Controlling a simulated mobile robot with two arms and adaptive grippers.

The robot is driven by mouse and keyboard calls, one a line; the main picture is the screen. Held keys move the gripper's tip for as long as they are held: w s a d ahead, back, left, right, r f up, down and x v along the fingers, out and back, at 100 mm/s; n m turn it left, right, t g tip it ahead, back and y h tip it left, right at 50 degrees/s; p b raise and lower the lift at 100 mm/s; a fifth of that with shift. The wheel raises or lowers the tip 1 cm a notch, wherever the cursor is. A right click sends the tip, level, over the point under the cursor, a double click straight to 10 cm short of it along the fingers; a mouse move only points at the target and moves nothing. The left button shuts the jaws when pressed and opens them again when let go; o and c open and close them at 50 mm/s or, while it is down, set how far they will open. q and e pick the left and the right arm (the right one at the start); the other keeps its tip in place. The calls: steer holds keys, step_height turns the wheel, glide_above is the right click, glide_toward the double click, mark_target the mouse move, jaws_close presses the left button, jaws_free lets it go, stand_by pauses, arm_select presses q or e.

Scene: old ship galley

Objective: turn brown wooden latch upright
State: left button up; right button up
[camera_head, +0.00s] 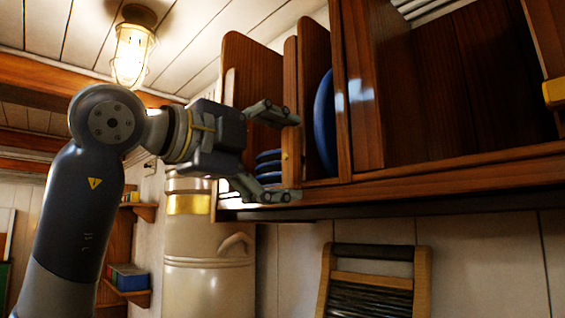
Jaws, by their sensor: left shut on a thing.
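The brown wooden latch (292,168) is a short bar on the front edge of an upright divider in the wall cabinet. It stands about upright, with a small brass-coloured spot near its middle. My left gripper (291,157) reaches in from the left. It is shut on the latch, with one finger at the upper end and the other at the lower end. The exact contact at the fingertips is hard to see. My right gripper is not in view.
The wooden cabinet (455,178) holds a large blue plate (325,122) and several stacked blue dishes (268,167). A cream cylinder (208,285) stands below left. A washboard-like frame (424,290) is below the cabinet. A lit lamp (131,56) hangs from the ceiling.

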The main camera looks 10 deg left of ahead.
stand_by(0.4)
arm_select(q)
steer(key=o, duration=1)
steer(key=shift+a, duration=0.15)
steer(key=v, duration=1.2)
